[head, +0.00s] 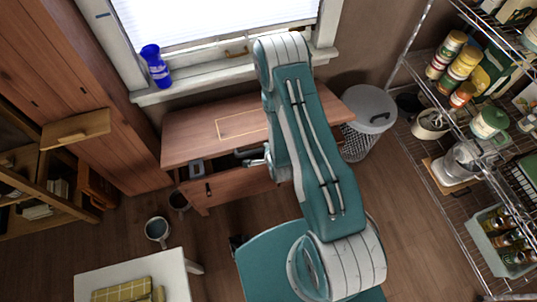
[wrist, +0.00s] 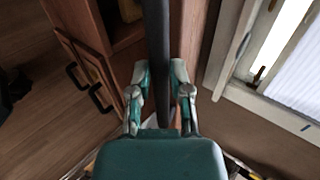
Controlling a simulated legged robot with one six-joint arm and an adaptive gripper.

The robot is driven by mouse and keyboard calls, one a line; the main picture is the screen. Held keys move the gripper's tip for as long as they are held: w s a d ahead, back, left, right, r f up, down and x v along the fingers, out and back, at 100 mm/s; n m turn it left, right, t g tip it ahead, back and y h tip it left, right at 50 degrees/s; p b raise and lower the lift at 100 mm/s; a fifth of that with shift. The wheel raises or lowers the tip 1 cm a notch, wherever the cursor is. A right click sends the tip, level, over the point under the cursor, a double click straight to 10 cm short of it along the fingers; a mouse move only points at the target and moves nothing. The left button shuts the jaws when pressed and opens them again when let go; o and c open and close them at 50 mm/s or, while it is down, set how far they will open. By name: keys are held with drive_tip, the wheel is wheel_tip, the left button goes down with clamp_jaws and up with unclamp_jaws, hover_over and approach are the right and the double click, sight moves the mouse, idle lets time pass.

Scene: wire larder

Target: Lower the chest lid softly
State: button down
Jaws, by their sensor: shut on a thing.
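The wooden chest (head: 230,189) stands under the window. Its brown lid (head: 190,140), with a pale inlaid rectangle, is partly raised, and a gap shows between its front edge and the chest front. My gripper (head: 257,158) is at the lid's front edge, partly hidden by my arm. In the wrist view my gripper's fingers (wrist: 160,85) are closed on both sides of the lid's dark edge (wrist: 157,35). The chest front (wrist: 85,45) with black handles lies to the left of it there. Much of the lid's right part is hidden behind my arm.
A lidded grey bin (head: 368,110) is right of the chest, near a loaded wire shelf (head: 440,190). A mug-like container (head: 157,231) stands on the floor. A white table (head: 175,270) is at the lower left.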

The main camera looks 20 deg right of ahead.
drive_tip(key=shift+s+f, duration=0.3)
drive_tip(key=shift+f, duration=0.4)
drive_tip(key=shift+s+f, duration=0.3)
drive_tip(key=shift+f, duration=0.35)
drive_tip(key=shift+f, duration=0.1)
drive_tip(key=shift+s+f+t, duration=0.25)
drive_tip(key=shift+s+f, duration=0.05)
drive_tip(key=shift+f, duration=0.5)
drive_tip(key=shift+s+f+t, duration=0.25)
drive_tip(key=shift+f, duration=0.55)
drive_tip(key=shift+s+f+t, duration=0.15)
drive_tip(key=shift+s+f, duration=0.05)
drive_tip(key=shift+f, duration=0.65)
drive_tip(key=shift+s+f+t, duration=0.15)
drive_tip(key=shift+s+f, duration=0.05)
drive_tip(key=shift+f, duration=0.75)
